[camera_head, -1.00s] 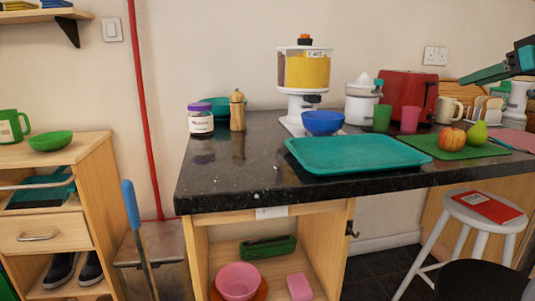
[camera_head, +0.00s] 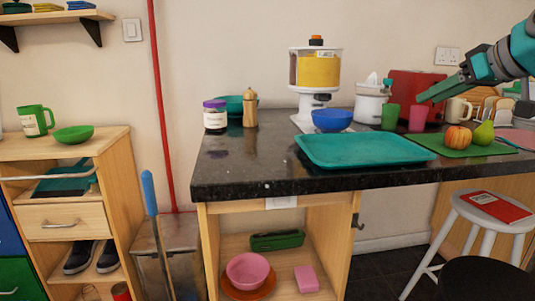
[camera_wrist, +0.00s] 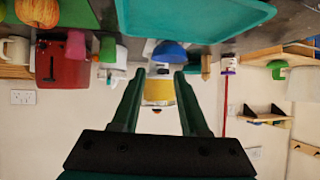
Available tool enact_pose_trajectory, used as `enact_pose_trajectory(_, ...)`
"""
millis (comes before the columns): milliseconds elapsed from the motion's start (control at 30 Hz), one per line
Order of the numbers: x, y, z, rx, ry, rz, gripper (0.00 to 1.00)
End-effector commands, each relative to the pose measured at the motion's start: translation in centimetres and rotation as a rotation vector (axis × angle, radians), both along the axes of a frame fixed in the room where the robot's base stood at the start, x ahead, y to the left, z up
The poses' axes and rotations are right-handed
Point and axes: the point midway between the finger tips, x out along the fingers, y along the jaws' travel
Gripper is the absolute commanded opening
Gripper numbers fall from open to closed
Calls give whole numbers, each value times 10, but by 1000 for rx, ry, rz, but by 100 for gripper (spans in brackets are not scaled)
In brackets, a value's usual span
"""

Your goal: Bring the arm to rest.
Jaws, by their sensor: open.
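My gripper (camera_head: 432,93) is at the upper right of the head view, raised above the right part of the counter. It points left, in front of the red toaster (camera_head: 405,85) in the picture. In the wrist view, which is upside down, my gripper (camera_wrist: 157,75) shows two green fingers spread apart with nothing held between them. Beyond the fingers are the blue bowl (camera_wrist: 170,52) and the yellow-filled dispenser (camera_wrist: 160,91).
The black counter (camera_head: 265,165) carries a teal tray (camera_head: 360,151), a blue bowl (camera_head: 332,120), a green cup (camera_head: 390,117), a pink cup (camera_head: 417,119) and a green mat (camera_head: 450,148) with fruit. A white stool (camera_head: 470,210) holds a red book. Air above the tray is clear.

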Motion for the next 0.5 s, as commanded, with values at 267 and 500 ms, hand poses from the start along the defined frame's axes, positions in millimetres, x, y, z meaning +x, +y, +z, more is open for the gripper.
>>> enact_pose_trajectory(267,-23,109,-65,-32,211,104,44)
enact_pose_trajectory(500,-69,177,-147,-82,424,125,44)
